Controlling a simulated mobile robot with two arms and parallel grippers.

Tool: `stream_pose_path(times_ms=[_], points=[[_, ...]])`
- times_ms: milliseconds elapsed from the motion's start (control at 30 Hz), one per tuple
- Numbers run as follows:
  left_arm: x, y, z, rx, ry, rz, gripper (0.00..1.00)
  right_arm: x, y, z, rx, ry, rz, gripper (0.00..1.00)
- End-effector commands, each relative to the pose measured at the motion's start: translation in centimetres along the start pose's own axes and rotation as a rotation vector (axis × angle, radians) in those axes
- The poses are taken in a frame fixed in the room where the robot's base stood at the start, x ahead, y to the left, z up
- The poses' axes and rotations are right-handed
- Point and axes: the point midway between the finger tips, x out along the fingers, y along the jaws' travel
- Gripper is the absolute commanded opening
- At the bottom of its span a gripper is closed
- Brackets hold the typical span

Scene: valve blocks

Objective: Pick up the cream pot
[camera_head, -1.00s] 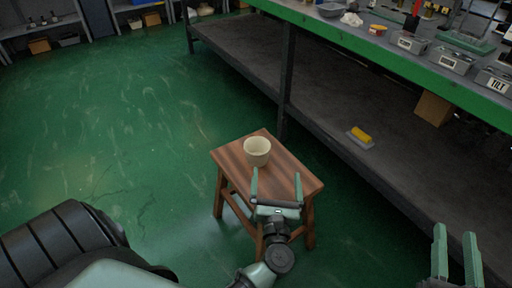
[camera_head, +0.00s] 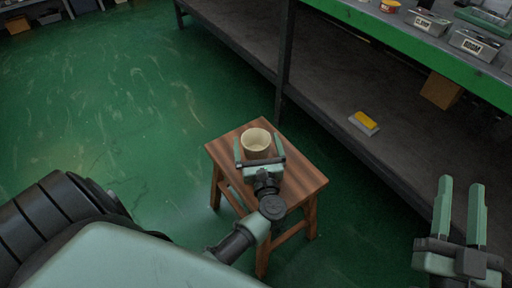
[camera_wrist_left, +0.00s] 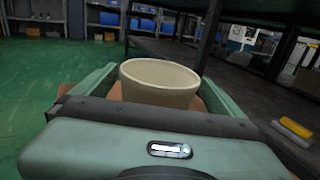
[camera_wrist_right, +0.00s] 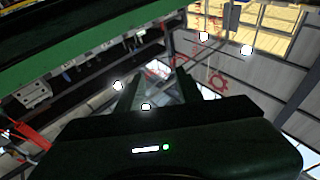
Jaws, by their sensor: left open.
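The cream pot (camera_head: 256,140) stands upright on a small wooden stool (camera_head: 300,178). My left gripper (camera_head: 259,152) is open, with one finger on each side of the pot. In the left wrist view the pot (camera_wrist_left: 159,82) sits between the two green fingers, its rim and upper wall showing and its lower part hidden by the gripper body. I cannot tell whether the fingers touch it. My right gripper (camera_head: 460,205) is empty and open at the lower right of the head view, with a gap between its fingers.
A long workbench with a green edge (camera_head: 425,55) runs along the right, with several grey boxes on top. A yellow and grey brush (camera_head: 364,123) lies on its lower shelf (camera_head: 330,90). The green floor (camera_head: 110,130) left of the stool is clear.

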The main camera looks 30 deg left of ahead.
Motion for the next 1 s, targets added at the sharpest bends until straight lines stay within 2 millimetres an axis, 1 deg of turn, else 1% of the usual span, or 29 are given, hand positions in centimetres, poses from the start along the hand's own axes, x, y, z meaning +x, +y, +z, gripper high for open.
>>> stream_pose_path(times_ms=[33,200,467,500,567,600,667,700,733,1000], points=[[1.0,0.2,0.1,0.001,-0.005,0.000,1.00,0.0,-0.1,-0.4,0.001,0.028,-0.002,0.36],[2.9,0.2,0.0,0.001,-0.002,-0.001,1.00,-0.1,-0.3,-1.9,0.004,0.103,-0.005,0.36],[3.2,0.2,0.1,0.001,0.000,-0.001,1.00,-0.1,-0.3,-2.2,0.005,0.117,-0.006,0.36],[3.2,0.2,0.1,0.001,0.000,-0.001,0.94,-0.1,-0.3,-2.2,0.005,0.117,-0.006,0.36],[3.2,0.2,0.1,0.001,0.000,-0.001,0.77,-0.1,-0.3,-2.2,0.005,0.116,-0.006,0.36],[3.2,0.2,0.1,0.001,0.000,-0.001,0.66,-0.1,-0.3,-2.2,0.005,0.116,-0.006,0.36],[3.2,0.2,0.1,0.001,0.000,-0.001,0.50,-0.1,-0.3,-2.1,0.005,0.116,-0.006,0.36],[3.2,0.2,0.1,0.001,0.000,-0.001,0.38,-0.1,-0.3,-2.1,0.005,0.116,-0.006,0.36],[3.2,0.2,0.1,0.001,0.000,-0.001,0.34,-0.1,-0.3,-2.1,0.005,0.116,-0.006,0.36],[3.2,0.2,0.1,0.000,0.000,-0.001,0.34,0.0,-0.3,-2.1,0.005,0.113,-0.006,0.36]])
